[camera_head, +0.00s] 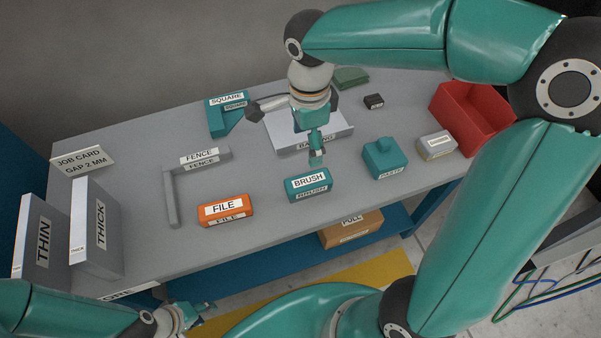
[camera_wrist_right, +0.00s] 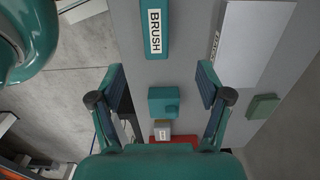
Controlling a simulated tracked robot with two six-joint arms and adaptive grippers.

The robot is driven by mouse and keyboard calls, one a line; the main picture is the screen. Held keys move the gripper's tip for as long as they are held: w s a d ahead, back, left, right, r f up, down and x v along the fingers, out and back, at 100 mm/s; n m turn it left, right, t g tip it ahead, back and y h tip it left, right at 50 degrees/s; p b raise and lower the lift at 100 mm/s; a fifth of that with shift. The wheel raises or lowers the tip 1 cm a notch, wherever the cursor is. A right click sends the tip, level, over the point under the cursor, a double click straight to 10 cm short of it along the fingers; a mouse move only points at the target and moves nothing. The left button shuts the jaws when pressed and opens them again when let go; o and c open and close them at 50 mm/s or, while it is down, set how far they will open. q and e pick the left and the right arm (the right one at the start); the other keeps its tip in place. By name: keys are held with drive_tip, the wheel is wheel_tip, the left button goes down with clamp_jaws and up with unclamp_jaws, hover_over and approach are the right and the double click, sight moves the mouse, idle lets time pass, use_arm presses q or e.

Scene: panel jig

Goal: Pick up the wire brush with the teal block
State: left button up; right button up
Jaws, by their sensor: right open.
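The wire brush's teal block (camera_head: 308,184), labelled BRUSH, lies near the front edge of the grey bench. It also shows at the top of the right wrist view (camera_wrist_right: 155,30), beyond the fingertips. My right gripper (camera_head: 292,132) is above the bench, just behind the block in the head view. It is open, and its spread fingers (camera_wrist_right: 161,80) have nothing between them in the wrist view. I see no wire bristles on the block. My left gripper (camera_head: 190,314) is low at the bottom left, off the bench's front edge, far from the block; its jaws are unclear.
An orange FILE block (camera_head: 225,209) lies left of the brush, a teal paste block (camera_head: 384,158) right of it. A grey fence (camera_head: 196,163), teal square (camera_head: 224,116) and white-topped panel (camera_head: 338,134) lie behind. A red bin (camera_head: 465,112) stands at the right.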

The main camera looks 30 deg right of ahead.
sight(307, 180)
wheel_tip(307, 180, down, 10)
drive_tip(key=shift+f, duration=0.1)
drive_tip(key=shift+s+a+f+p, duration=0.1)
drive_tip(key=shift+s+f+p, duration=0.1)
drive_tip(key=shift+f, duration=1.3)
drive_tip(key=shift+s+f+p, duration=0.15)
drive_tip(key=shift+f+p, duration=0.05)
drive_tip(key=shift+f, duration=1.3)
drive_tip(key=c, duration=1.3)
drive_tip(key=shift+r, duration=0.1)
